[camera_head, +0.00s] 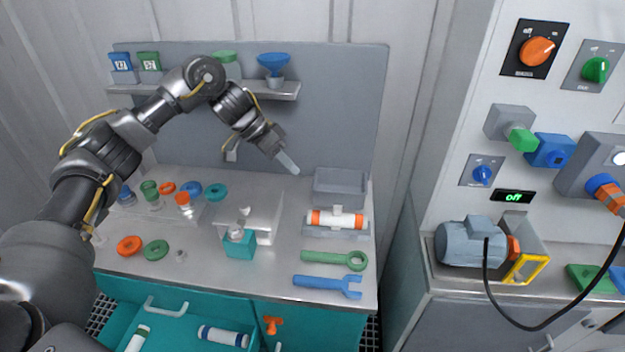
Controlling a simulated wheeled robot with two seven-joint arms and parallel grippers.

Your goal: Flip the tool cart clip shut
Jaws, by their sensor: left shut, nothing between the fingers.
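The tool cart (200,259) has a grey top and teal front. A small orange part (272,325) is on its teal front, right of the open drawer; it may be the clip, but I cannot tell whether it is open or shut. A teal block (239,244) with a grey top piece sits near the middle of the top. My left gripper (288,162) is shut and empty, above the back of the top, left of a grey bin (340,186) and well away from the orange part. My right gripper is not in view.
A white cylinder with orange bands (337,219) lies in a grey cradle. A green wrench (334,260) and blue wrench (328,285) lie in front. The open drawer (165,325) holds cylinders. A motor (470,243) and black cable stand at right.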

